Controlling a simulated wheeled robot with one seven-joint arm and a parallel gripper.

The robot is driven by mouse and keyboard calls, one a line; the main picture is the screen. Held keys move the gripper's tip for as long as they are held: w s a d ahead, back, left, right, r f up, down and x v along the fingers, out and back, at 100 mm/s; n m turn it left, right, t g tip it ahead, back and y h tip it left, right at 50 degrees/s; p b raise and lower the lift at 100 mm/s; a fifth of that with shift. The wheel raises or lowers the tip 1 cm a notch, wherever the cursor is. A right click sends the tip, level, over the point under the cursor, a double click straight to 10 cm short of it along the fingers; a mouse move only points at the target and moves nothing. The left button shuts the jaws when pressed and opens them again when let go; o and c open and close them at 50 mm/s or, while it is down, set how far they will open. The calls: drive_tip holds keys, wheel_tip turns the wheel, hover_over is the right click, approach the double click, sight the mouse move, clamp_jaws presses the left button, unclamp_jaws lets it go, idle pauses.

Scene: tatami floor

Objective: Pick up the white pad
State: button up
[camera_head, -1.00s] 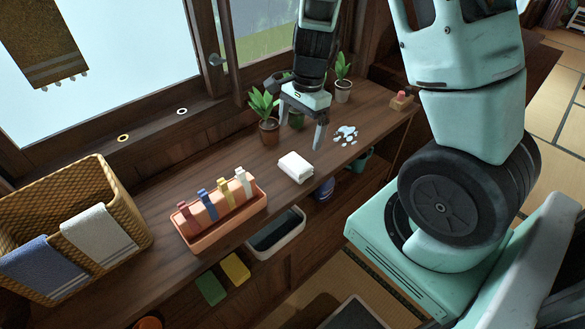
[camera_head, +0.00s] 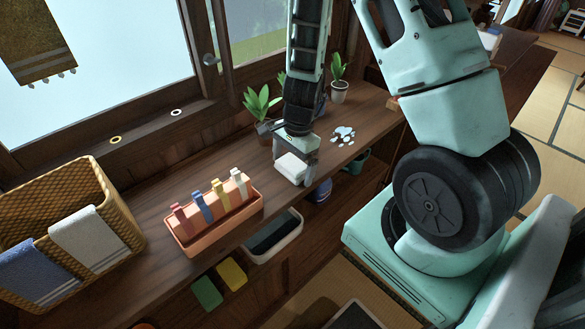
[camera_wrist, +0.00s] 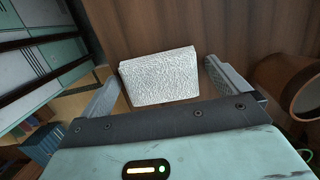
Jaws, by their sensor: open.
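The white pad (camera_head: 291,167) lies on the wooden counter near its front edge, just right of the terracotta tray. In the wrist view the textured white pad (camera_wrist: 160,78) sits between the two grey fingers of my gripper (camera_wrist: 160,88), with a small gap showing on the right side and the left finger close to the pad's edge. In the head view my gripper (camera_head: 293,170) is right over the pad, pointing down, with its fingers at the pad's sides. The gripper is open; no grip on the pad shows.
The terracotta tray (camera_head: 215,236) with several coloured clips stands left of the pad. A potted plant (camera_head: 262,107) stands close behind my gripper, another (camera_head: 339,84) further right. A white-blue spill (camera_head: 343,136) lies to the right. A wicker basket (camera_head: 122,205) with cloths stands far left.

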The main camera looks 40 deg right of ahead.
sight(292, 163)
drive_tip(key=c, duration=0.9)
wheel_tip(292, 163, up, 10)
drive_tip(key=shift+r+p, duration=0.1)
drive_tip(key=shift+p, duration=1.05)
drive_tip(key=shift+o, duration=0.4)
